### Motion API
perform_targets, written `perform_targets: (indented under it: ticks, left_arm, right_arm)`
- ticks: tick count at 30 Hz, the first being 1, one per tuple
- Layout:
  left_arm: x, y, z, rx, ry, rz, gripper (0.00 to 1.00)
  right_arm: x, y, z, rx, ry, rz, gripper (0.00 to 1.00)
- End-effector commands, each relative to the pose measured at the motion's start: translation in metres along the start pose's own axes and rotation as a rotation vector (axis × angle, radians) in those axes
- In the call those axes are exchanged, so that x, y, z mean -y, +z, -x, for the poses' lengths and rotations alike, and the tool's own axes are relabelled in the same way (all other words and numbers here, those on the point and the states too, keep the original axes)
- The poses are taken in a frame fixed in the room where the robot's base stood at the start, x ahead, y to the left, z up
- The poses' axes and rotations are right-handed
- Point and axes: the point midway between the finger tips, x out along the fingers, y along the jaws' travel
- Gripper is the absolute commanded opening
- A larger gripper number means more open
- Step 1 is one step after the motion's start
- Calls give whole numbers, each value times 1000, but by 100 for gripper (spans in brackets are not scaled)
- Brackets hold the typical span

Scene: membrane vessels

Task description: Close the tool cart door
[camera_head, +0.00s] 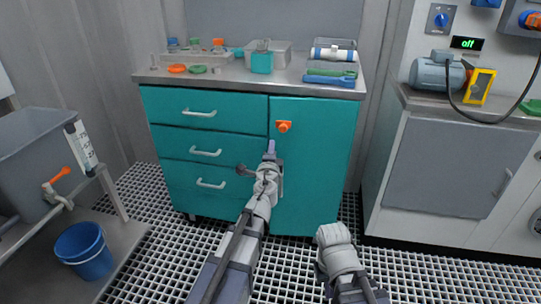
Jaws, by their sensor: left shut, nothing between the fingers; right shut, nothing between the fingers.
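The teal tool cart (207,125) stands ahead, with a stack of drawers on its left and a tall door (318,165) on its right. The door looks about flush with the front; I cannot tell whether a small gap is left. An orange knob (284,126) sits near the door's upper left corner. My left gripper (271,147) is shut and empty, in front of the door's left edge just below the knob. I cannot tell whether it touches the door. My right arm shows low in the picture, right of the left arm; its gripper is not visible.
Trays, tools and a teal cup (262,62) stand on the cart's top. A grey cabinet (446,165) with a motor (436,73) is at right. A blue bucket (86,250) and a grey tank (38,160) are at left. Grated floor (140,190) lies between.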

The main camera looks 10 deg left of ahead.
Motion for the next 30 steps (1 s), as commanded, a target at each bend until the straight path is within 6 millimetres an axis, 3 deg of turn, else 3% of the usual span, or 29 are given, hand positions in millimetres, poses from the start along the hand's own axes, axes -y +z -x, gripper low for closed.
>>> perform_targets:
  ticks: [3, 14, 24, 30]
  left_arm:
    - [0, 0, -10, 0, 0, 0, 0]
    - [0, 0, -11, -1, 0, 0, 0]
    - [0, 4, -58, -1, 0, 0, 0]
    - [0, 4, -60, 0, 0, 0, 0]
  right_arm:
    - [0, 0, 0, 0, 0, 0, 0]
    - [0, 0, 0, 0, 0, 0, 0]
    - [0, 0, 0, 0, 0, 0, 0]
    - [0, 0, 0, 0, 0, 0, 0]
